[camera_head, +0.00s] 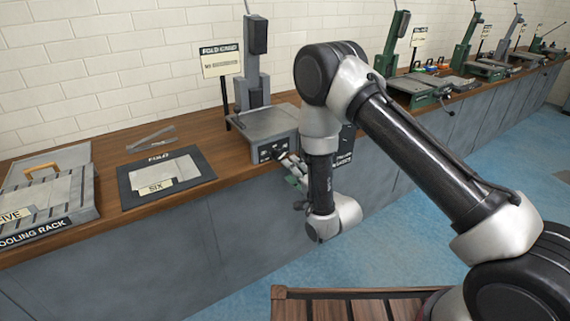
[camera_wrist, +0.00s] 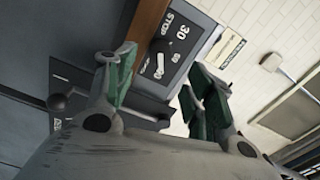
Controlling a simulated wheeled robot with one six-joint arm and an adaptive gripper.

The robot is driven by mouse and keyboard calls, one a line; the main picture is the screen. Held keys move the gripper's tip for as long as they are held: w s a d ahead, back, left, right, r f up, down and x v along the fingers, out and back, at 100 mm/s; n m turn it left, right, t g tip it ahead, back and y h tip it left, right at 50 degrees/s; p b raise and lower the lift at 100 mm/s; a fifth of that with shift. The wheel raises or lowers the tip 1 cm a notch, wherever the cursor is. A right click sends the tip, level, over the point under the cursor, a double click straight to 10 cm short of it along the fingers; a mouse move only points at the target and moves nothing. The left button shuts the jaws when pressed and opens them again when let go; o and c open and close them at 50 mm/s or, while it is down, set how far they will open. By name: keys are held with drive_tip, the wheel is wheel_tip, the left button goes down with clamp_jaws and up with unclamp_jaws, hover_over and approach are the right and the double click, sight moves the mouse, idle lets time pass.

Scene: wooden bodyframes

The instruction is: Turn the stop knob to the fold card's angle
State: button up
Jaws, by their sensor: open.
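The fold card (camera_head: 221,62) stands on a thin post behind the grey machine (camera_head: 268,122); its heading reads FOLD CARD but the smaller line is too small to read. In the wrist view a dark panel (camera_wrist: 172,58) is marked STOP with white numbers, 30 clear among them. In the head view my gripper (camera_head: 297,178) is at the machine's front, partly hidden by my arm.
A FOLD tray (camera_head: 128,197) with a card marked SIX and a cooling rack (camera_head: 86,190) lie on the wooden bench to the left. Several green and grey machines stand farther along the bench at right. Blue floor (camera_head: 430,150) lies in front.

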drive_tip(key=shift+v, duration=2.35)
